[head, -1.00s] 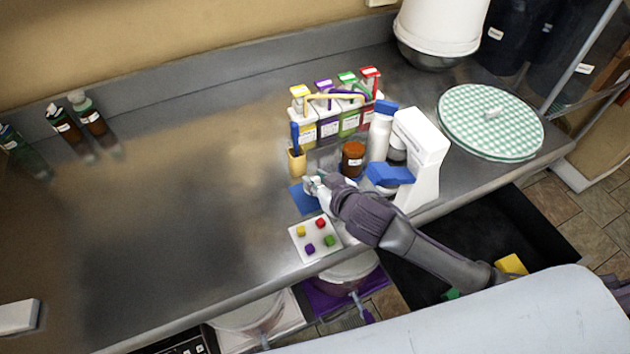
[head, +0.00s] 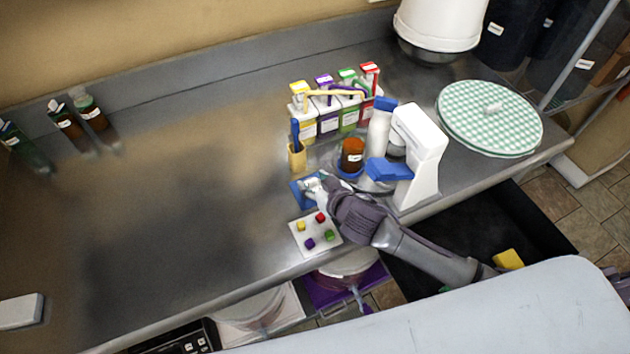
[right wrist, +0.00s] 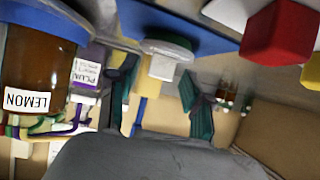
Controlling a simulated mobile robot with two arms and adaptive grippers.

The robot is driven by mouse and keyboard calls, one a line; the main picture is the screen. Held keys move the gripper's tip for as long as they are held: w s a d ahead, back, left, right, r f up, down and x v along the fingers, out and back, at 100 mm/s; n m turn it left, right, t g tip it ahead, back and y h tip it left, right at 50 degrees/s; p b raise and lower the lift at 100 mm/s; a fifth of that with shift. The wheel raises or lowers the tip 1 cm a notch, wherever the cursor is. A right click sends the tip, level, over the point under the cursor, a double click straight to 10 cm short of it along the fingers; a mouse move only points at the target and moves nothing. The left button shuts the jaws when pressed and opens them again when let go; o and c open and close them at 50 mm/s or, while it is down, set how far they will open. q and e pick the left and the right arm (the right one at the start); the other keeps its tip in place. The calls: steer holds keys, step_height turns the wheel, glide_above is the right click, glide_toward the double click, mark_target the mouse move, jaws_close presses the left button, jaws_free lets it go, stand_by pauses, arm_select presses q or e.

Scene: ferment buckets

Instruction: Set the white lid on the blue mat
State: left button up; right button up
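The white lid (head: 311,184) is at the blue mat (head: 296,194), near the counter's front, partly covered by my right gripper (head: 318,187). In the right wrist view the lid (right wrist: 166,48) appears against the blue mat (right wrist: 205,38), its pale knob pointing towards the gripper. My right gripper (right wrist: 157,88) has its two dark green fingers spread on either side of the knob, with gaps between. The lid seems to rest on the mat, though its contact edge is hard to see. My left gripper is not in view.
An amber jar (head: 352,154) labelled LEMON stands just behind the gripper. A white tray (head: 299,247) with coloured cubes lies in front. A white-and-blue device (head: 424,150), a yellow cup (head: 297,157) and labelled boxes (head: 329,120) stand close by.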

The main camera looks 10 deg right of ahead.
steer(key=shift+r, duration=0.1)
steer(key=b+v, duration=0.1)
steer(key=v, duration=1.1)
stand_by(0.4)
